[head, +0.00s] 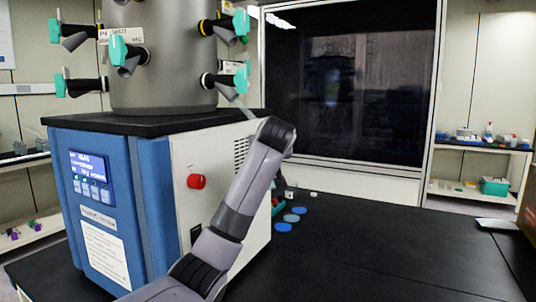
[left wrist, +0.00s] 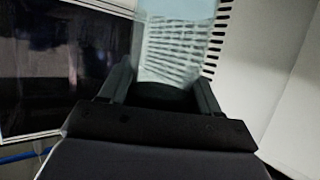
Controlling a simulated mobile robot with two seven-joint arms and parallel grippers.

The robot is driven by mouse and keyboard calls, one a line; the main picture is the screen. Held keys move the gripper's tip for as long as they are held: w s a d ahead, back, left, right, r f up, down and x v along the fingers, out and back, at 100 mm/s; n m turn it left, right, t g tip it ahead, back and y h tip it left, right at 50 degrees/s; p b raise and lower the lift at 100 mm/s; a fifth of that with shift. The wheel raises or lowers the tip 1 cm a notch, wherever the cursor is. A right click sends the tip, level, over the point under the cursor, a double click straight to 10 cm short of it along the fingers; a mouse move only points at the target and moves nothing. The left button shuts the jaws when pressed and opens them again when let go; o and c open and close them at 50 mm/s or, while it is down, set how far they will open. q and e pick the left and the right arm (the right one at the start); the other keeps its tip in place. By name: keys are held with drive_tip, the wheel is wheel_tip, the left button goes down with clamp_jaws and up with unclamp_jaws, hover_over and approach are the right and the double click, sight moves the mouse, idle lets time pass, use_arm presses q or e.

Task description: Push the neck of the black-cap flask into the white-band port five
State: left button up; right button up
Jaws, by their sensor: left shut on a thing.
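My left gripper (left wrist: 163,85) is shut on the clear, pale-blue glass flask (left wrist: 180,35) in the left wrist view. The glass extends up out of that frame, so its neck end is not seen there. A dark shape between the fingers may be the black cap. In the head view my forearm hides the gripper and most of the flask. A pale slanted piece (head: 242,107), probably the flask's neck, shows just below the lower right port (head: 209,81), which has a pale band and teal handle. I cannot tell whether they touch. My right gripper is not in view.
Other teal-handled ports (head: 130,53) ring the steel drum (head: 165,60). The blue and white freeze dryer (head: 120,200) stands beside my arm, with a red knob (head: 196,181). Blue discs (head: 284,227) lie on the black bench (head: 380,250), which is clear toward the right.

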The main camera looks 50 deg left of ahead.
use_arm(q)
drive_tip(key=shift+s+a+r, duration=0.15)
drive_tip(key=shift+a+r, duration=0.15)
drive_tip(key=shift+r, duration=0.15)
drive_tip(key=o, duration=1.6)
drive_tip(key=shift+s, duration=0.1)
drive_tip(key=shift+c, duration=0.2)
drive_tip(key=shift+f, duration=0.15)
drive_tip(key=shift+d, duration=0.25)
drive_tip(key=b+v, duration=0.1)
drive_tip(key=v, duration=0.5)
drive_tip(key=shift+s+d+r, duration=0.2)
drive_tip(key=shift+s+r, duration=0.05)
drive_tip(key=shift+r, duration=0.05)
